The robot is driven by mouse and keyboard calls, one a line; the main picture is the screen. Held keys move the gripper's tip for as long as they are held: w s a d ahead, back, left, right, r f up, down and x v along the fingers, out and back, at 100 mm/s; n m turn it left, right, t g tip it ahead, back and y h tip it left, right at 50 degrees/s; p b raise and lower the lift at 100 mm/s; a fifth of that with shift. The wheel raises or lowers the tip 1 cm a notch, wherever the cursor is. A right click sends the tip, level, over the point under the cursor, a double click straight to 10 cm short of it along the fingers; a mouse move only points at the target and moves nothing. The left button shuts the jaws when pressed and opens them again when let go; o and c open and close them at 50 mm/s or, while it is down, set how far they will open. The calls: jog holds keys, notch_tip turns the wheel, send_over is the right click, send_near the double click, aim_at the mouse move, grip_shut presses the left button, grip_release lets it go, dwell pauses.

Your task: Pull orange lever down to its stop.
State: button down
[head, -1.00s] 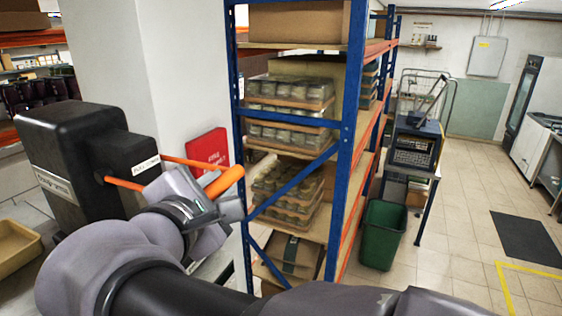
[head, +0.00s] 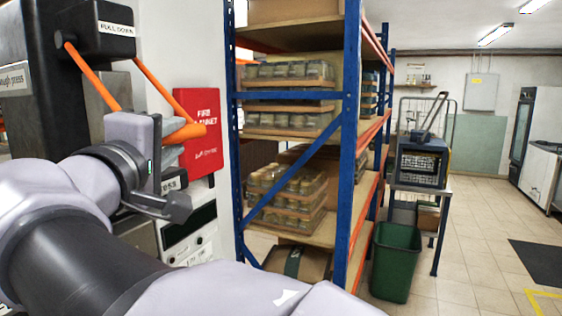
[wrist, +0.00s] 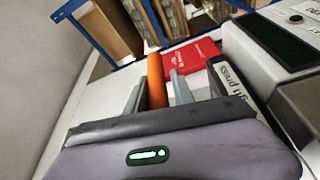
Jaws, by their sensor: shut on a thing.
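The orange lever (head: 152,88) has two arms that slope down to the right from the black press head (head: 92,44) to a cross handle. My gripper (head: 180,148) is at this handle, below the press head, and partly hides it. In the wrist view the orange handle (wrist: 156,78) stands between the grey fingers of my gripper (wrist: 157,92), which are shut on it. A white label on the press head appears to read "pull down". The lever's stop cannot be made out.
A red fire blanket box (head: 198,125) hangs on the wall just behind the handle. A light panel with a dark display (head: 190,228) is below. A blue shelf rack (head: 350,130) with jars stands to the right, and a green bin (head: 396,262) on the floor beyond.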

jog(key=shift+w+a+f+b, duration=0.3)
jog(key=shift+a+f+b, duration=0.15)
jog(key=shift+a+f, duration=0.35)
jog(key=shift+w+a+f+b, duration=0.35)
jog(key=shift+a+f+b, duration=0.05)
jog(key=shift+a+f, duration=0.4)
jog(key=shift+w+a+f+b, duration=0.3)
jog(key=shift+a+f+b, duration=0.15)
jog(key=shift+a+f, duration=0.35)
jog(key=shift+r+m, duration=0.2)
jog(key=shift+m, duration=0.1)
jog(key=c, duration=1.4)
grip_release()
jog(key=shift+w+a, duration=0.1)
jog(key=shift+o, duration=1)
jog(key=shift+w+a, duration=0.15)
jog(key=shift+w, duration=0.05)
jog(key=shift+s+r, duration=0.1)
